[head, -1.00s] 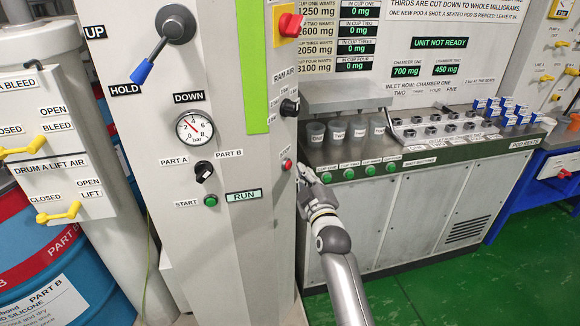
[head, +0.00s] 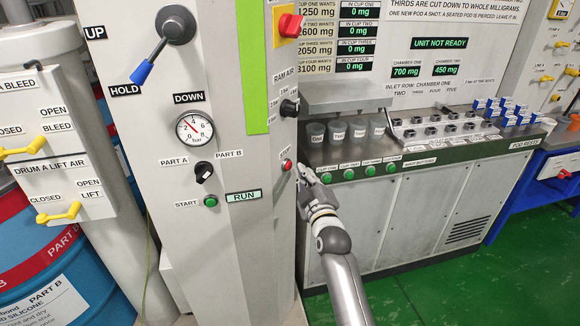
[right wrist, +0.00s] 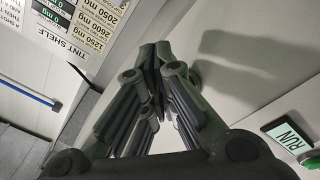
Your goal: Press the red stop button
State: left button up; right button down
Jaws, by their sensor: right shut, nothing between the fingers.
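The red stop button (head: 287,164) sits on the grey machine column, right of the PART A / PART B selector and above the RUN display (head: 244,196). My right gripper (head: 301,168) is shut and empty, its fingertips just right of the red button in the head view; I cannot tell whether they touch it. The RUN display (right wrist: 288,136) shows there at the lower right. My left gripper is not in view.
A green START button (head: 211,201) and a black selector (head: 203,172) are on the same panel. To the right, a bench carries cups (head: 336,131) and a row of green shot buttons (head: 349,174). Blue drums (head: 70,270) stand at left. Green floor is open at lower right.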

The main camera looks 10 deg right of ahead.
jog(key=shift+w+a, duration=0.1)
jog(key=shift+w+a, duration=0.2)
jog(key=shift+w+a, duration=0.25)
jog(key=shift+a, duration=0.05)
dwell(1.1)
jog(key=shift+d+r, duration=0.1)
jog(key=shift+s+d+p, duration=0.5)
jog(key=shift+s+p, duration=0.1)
jog(key=shift+p, duration=0.05)
jog(key=s+d+p, duration=0.2)
jog(key=s+d, duration=0.1)
jog(key=shift+s+d, duration=0.2)
jog(key=shift+d, duration=0.1)
dwell(0.4)
